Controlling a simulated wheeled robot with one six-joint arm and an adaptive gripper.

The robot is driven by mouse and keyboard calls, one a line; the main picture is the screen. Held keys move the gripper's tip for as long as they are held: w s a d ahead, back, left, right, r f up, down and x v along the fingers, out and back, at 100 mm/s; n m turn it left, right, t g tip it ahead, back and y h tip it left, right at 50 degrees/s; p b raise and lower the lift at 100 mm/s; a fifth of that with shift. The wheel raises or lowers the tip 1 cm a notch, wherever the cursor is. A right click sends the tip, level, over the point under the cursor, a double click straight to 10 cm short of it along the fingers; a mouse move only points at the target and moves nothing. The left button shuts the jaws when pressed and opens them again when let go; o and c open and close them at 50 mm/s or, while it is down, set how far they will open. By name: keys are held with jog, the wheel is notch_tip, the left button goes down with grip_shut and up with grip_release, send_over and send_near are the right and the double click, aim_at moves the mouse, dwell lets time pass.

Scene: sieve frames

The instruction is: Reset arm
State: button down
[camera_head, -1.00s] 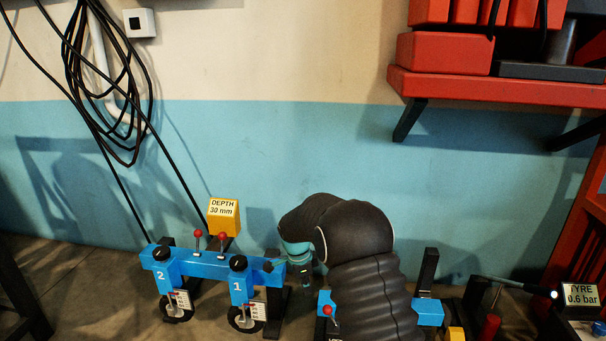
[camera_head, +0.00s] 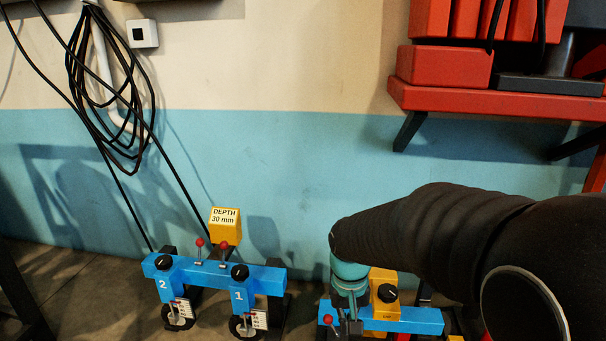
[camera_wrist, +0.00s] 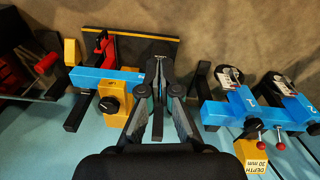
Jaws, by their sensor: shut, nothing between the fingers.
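My gripper (camera_head: 346,316) hangs under my dark arm, in front of the left end of the right blue bar (camera_head: 405,320) in the head view. In the wrist view its fingers (camera_wrist: 158,72) are closed together and hold nothing. The right blue bar, with a yellow block (camera_wrist: 112,104) and black knob, lies left of the fingers there. My arm hides part of the area right of the gripper in the head view.
The left blue frame (camera_head: 215,275) carries units marked 1 and 2, red-tipped levers and gauge wheels. Behind it is a yellow "DEPTH 30 mm" box (camera_head: 225,227). A red shelf (camera_head: 500,100) juts from the wall at upper right. Black cable (camera_head: 105,90) hangs at left.

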jog(key=s+d+r+t+p, duration=0.2)
jog(key=s+d+r, duration=0.1)
jog(key=s+r, duration=0.4)
jog(key=s+d+r+t+p, duration=0.1)
jog(key=s+d+r+t, duration=0.2)
jog(key=s+r, duration=0.5)
jog(key=shift+s+d+r+p, duration=0.25)
jog(key=shift+s+p, duration=0.1)
jog(key=shift+s, duration=0.45)
